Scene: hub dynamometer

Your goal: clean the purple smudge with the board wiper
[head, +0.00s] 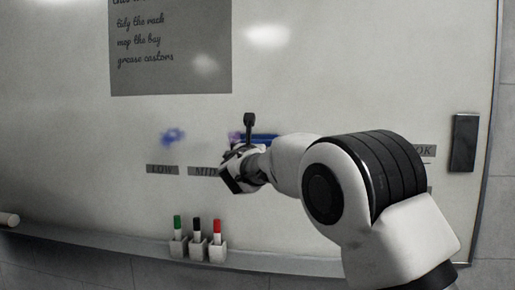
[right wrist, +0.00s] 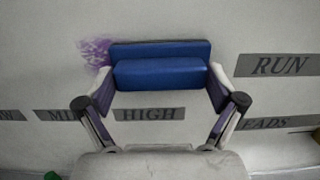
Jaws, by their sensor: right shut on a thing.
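The purple smudge (right wrist: 95,52) is on the whiteboard, just left of the wiper in the right wrist view. In the head view the smudge (head: 235,137) is partly hidden behind my gripper. The blue board wiper (right wrist: 160,72) is held lengthwise across my right gripper (right wrist: 160,88), one finger at each end. In the head view the wiper (head: 265,137) shows as a blue strip beyond my right gripper (head: 245,165). It is at or close to the board; I cannot tell if it touches. My left gripper is not in view.
A blue smudge (head: 172,137) lies further left on the board. Labels LOW (head: 162,170), HIGH (right wrist: 148,114) and RUN (right wrist: 283,66) run across it. Green, black and red markers stand in holders (head: 198,249) on the ledge below. A dark block (head: 464,142) is on the right.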

